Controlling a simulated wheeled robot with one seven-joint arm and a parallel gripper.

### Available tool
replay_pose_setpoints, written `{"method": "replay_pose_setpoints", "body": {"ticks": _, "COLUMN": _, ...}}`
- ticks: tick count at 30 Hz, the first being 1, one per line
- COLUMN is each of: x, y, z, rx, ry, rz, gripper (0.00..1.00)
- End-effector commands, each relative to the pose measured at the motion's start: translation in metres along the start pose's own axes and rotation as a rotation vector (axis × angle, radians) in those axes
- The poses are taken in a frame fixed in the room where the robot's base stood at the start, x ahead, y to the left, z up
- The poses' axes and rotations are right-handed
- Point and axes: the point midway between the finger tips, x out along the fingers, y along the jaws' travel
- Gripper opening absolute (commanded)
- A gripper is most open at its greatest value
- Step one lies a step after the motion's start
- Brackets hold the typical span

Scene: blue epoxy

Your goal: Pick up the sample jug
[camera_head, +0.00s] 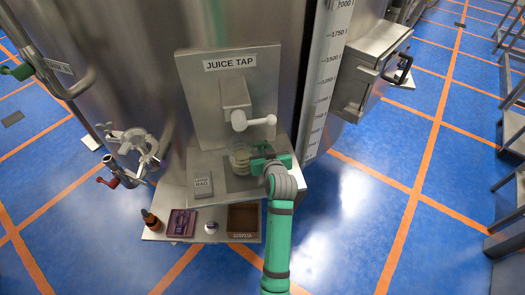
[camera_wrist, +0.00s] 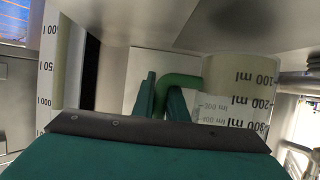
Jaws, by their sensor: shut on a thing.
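The sample jug (camera_head: 240,157) is a clear cup with a pale lower part and a green handle, below the white juice tap (camera_head: 246,121). In the wrist view the jug (camera_wrist: 238,90) fills the right side, with dark ml marks on its wall. My gripper (camera_head: 264,158) reaches it from the right side. In the wrist view my gripper's green fingers (camera_wrist: 160,98) are closed around the jug's handle (camera_wrist: 180,80). The jug looks upright and on or just above the grey plate; I cannot tell whether it touches.
A small sign block (camera_head: 203,187) stands left of the jug. On the lower shelf are a brown dropper bottle (camera_head: 151,220), a purple box (camera_head: 181,223), a small white round item (camera_head: 211,227) and a brown tray (camera_head: 243,206). The steel tank (camera_head: 130,70) rises behind.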

Motion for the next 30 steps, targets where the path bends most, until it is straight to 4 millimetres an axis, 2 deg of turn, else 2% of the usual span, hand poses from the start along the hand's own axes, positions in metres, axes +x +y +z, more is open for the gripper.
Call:
{"method": "replay_pose_setpoints", "body": {"ticks": 1, "x": -0.004, "y": 0.000, "z": -0.011, "rx": -0.002, "ry": 0.007, "rz": 0.001, "gripper": 0.00}}
{"method": "replay_pose_setpoints", "body": {"ticks": 10, "x": -0.078, "y": -0.008, "z": -0.047, "rx": -0.001, "ry": 0.008, "rz": 0.001, "gripper": 0.00}}
{"method": "replay_pose_setpoints", "body": {"ticks": 15, "x": -0.120, "y": -0.014, "z": -0.044, "rx": 0.001, "ry": 0.004, "rz": 0.001, "gripper": 0.00}}
{"method": "replay_pose_setpoints", "body": {"ticks": 18, "x": -0.139, "y": -0.017, "z": -0.045, "rx": 0.000, "ry": 0.004, "rz": 0.001, "gripper": 0.00}}
{"method": "replay_pose_setpoints", "body": {"ticks": 25, "x": -0.163, "y": -0.019, "z": -0.045, "rx": 0.003, "ry": 0.003, "rz": 0.004, "gripper": 0.00}}
{"method": "replay_pose_setpoints", "body": {"ticks": 28, "x": -0.159, "y": -0.010, "z": -0.043, "rx": 0.018, "ry": 0.000, "rz": 0.028, "gripper": 0.00}}
{"method": "replay_pose_setpoints", "body": {"ticks": 30, "x": -0.151, "y": 0.003, "z": -0.039, "rx": 0.037, "ry": -0.002, "rz": 0.062, "gripper": 0.00}}
